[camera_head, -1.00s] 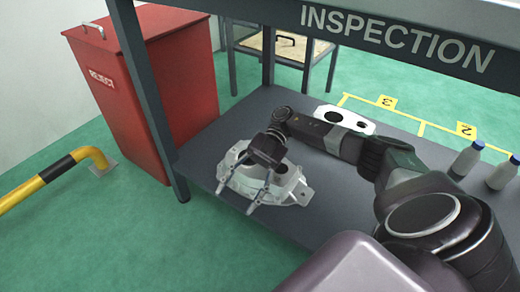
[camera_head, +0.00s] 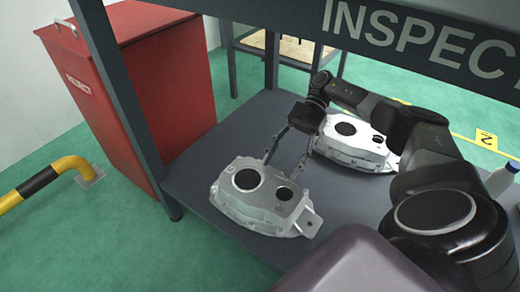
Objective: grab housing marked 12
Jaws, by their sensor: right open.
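Two silver-grey cast housings lie on the grey inspection table. The front housing (camera_head: 240,207) is near the table's front edge, with a large and a smaller dark round hole on top and a lug at its right. The rear housing (camera_head: 348,153) lies behind it to the right, partly hidden by my right arm. No number 12 is readable on either. My right gripper (camera_head: 283,166) is open and empty, its fingers pointing down at the back edge of the front housing, left of the rear one. I cannot tell whether it touches the front housing. My left gripper is not in view.
A red reject bin (camera_head: 135,95) stands left of the table, beside a dark post. The inspection sign beam (camera_head: 420,45) crosses above. A white bottle (camera_head: 499,180) stands at the right. A yellow-black rail (camera_head: 40,180) is at the far left. Bare tabletop (camera_head: 200,165) lies left of the gripper.

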